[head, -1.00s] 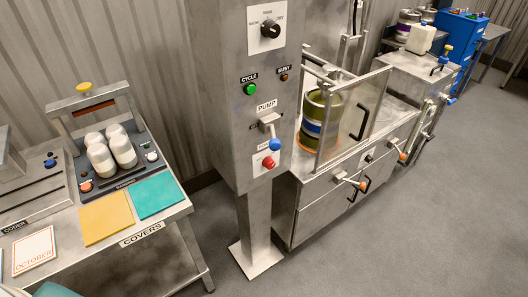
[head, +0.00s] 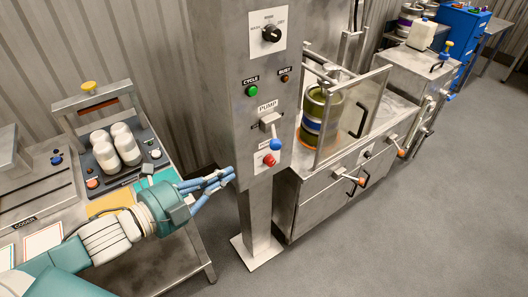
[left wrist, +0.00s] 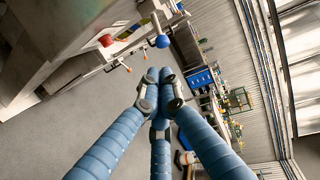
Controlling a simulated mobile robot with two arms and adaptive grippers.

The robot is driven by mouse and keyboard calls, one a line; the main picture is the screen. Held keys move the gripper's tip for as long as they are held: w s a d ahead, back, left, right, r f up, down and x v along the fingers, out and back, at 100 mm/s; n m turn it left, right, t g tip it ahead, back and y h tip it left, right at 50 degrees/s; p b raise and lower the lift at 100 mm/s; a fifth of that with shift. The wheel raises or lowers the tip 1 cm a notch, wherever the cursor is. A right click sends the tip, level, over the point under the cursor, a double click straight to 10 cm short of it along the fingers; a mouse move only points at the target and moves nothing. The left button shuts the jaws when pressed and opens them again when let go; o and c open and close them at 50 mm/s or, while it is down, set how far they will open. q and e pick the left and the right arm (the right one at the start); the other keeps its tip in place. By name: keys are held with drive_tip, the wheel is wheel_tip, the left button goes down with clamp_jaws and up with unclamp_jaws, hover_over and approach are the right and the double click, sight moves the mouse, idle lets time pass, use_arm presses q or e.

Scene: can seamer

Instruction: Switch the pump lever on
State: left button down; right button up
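The pump lever (head: 270,125) is a grey lever with a blue ball knob (head: 275,144) on the grey control column, under the PUMP label. The knob hangs at the lower end, and the small position markings are too blurred to read. The lever's blue knob also shows in the left wrist view (left wrist: 162,41), just beyond my fingertips. My left gripper (head: 227,176) is beside the column, left of and below the lever, apart from it. In the left wrist view its blue fingers (left wrist: 160,77) are closed together with nothing between them. My right gripper is out of view.
A red button (head: 268,160) is just below the lever; a green CYCLE button (head: 252,91) and a black rotary knob (head: 271,34) are above. The covers table (head: 192,250) lies under my left arm. A clear-guarded machine (head: 345,125) stands right of the column.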

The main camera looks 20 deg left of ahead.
use_arm(q)
drive_tip(key=shift+w, duration=0.15)
drive_tip(key=p, duration=0.3)
approach(274, 135)
drive_tip(key=d+f, duration=0.1)
drive_tip(key=w+d, duration=0.1)
drive_tip(key=d+f, duration=0.1)
drive_tip(key=shift+w+d+f, duration=0.3)
drive_tip(key=shift+d+f, duration=0.05)
idle(0.4)
